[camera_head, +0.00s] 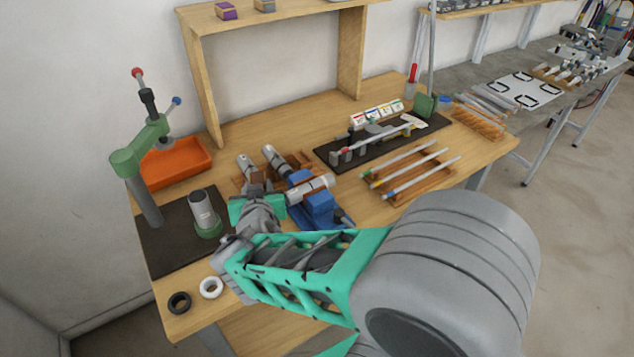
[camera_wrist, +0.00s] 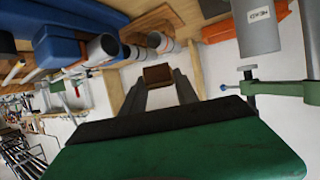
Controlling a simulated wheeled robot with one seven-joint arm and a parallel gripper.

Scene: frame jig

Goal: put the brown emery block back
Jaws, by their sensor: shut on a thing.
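The brown emery block (camera_wrist: 158,74) is between the tips of my gripper (camera_wrist: 159,82) in the wrist view. The two grey fingers are shut on it, one on each side. In the head view my gripper (camera_head: 257,182) is over the left-middle part of the bench, near the blue vise. I cannot make out the block there. Two similar blocks, one purple (camera_head: 226,11) and one grey (camera_head: 264,5), stand apart on top of the wooden shelf (camera_head: 290,15). The picture's top edge cuts off part of that shelf.
A blue vise (camera_head: 320,205) holding a tube is close to my gripper's right. A green press (camera_head: 140,160) and an orange tray (camera_head: 178,164) stand at the left. A rack of rods (camera_head: 410,172) lies at the right. Bare bench shows below the shelf.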

